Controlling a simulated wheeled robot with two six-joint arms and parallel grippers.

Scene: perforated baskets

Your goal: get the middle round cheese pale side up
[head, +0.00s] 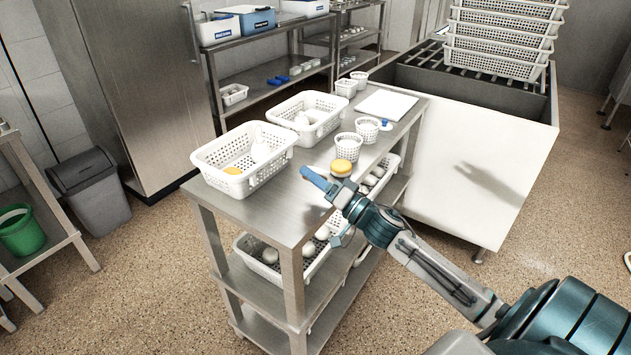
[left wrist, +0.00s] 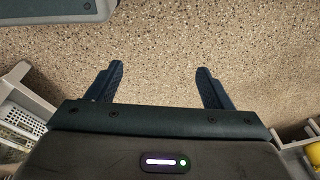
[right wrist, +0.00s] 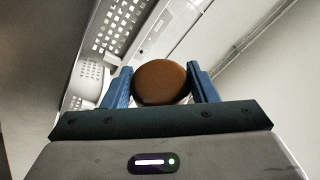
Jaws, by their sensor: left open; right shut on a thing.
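A round cheese (head: 342,167) shows an orange-yellow face upward in the head view, with a paler band below. My right gripper (head: 331,178) is at the cheese, over the near part of the steel table top. In the right wrist view the right gripper is shut on this cheese (right wrist: 161,82), whose brownish-orange side shows between the blue fingers. The cheese's underside is hidden, and I cannot tell whether it touches the table. My left gripper (left wrist: 158,88) is open and empty above the speckled floor in the left wrist view; it is outside the head view.
The steel table (head: 283,206) carries a left basket (head: 212,180) with an orange piece and white things, another basket (head: 330,127), small perforated cups (head: 347,147) and a white board (head: 387,104). Baskets also fill the shelf below. Free top lies near the front edge.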

